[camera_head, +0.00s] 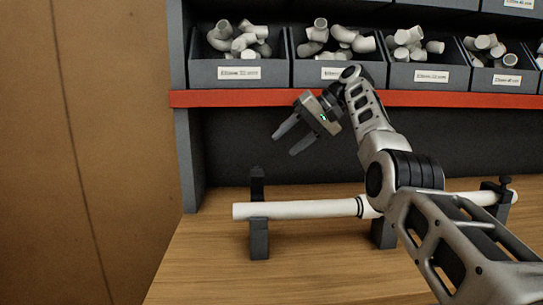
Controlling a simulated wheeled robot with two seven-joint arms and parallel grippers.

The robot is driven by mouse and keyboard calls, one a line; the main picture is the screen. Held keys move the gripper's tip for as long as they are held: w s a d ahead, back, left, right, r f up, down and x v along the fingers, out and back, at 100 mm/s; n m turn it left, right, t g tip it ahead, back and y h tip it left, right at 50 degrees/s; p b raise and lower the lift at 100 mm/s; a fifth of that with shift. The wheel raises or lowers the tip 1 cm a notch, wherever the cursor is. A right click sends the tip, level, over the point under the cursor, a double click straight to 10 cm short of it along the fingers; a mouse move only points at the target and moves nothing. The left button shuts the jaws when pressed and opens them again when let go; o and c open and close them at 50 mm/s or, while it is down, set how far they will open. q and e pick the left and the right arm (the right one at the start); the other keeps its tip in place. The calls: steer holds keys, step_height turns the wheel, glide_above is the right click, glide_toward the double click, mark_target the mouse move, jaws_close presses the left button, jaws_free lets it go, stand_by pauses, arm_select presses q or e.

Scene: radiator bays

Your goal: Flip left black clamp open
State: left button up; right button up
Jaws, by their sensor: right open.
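The left black clamp (258,240) stands on the wooden bench under the left end of a white pipe (300,209). Its black arm (257,183) stands upright behind the pipe, and the pipe's top is uncovered there. The right black clamp (496,188) lies across the pipe's right end, with a small knob on top. My right gripper (284,144) is open and empty, above and behind the left clamp and apart from it, fingers pointing down and left. My right arm hides part of the pipe and its middle support (383,234). My left gripper is out of view.
A red shelf edge (240,98) runs above the bench, with grey bins (240,75) of white pipe fittings on it. A grey upright post (186,160) stands at left beside a brown wall (90,150). The bench front (230,285) is clear.

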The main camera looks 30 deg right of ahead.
steer(key=shift+p+v, duration=0.3)
steer(key=shift+v, duration=1.85)
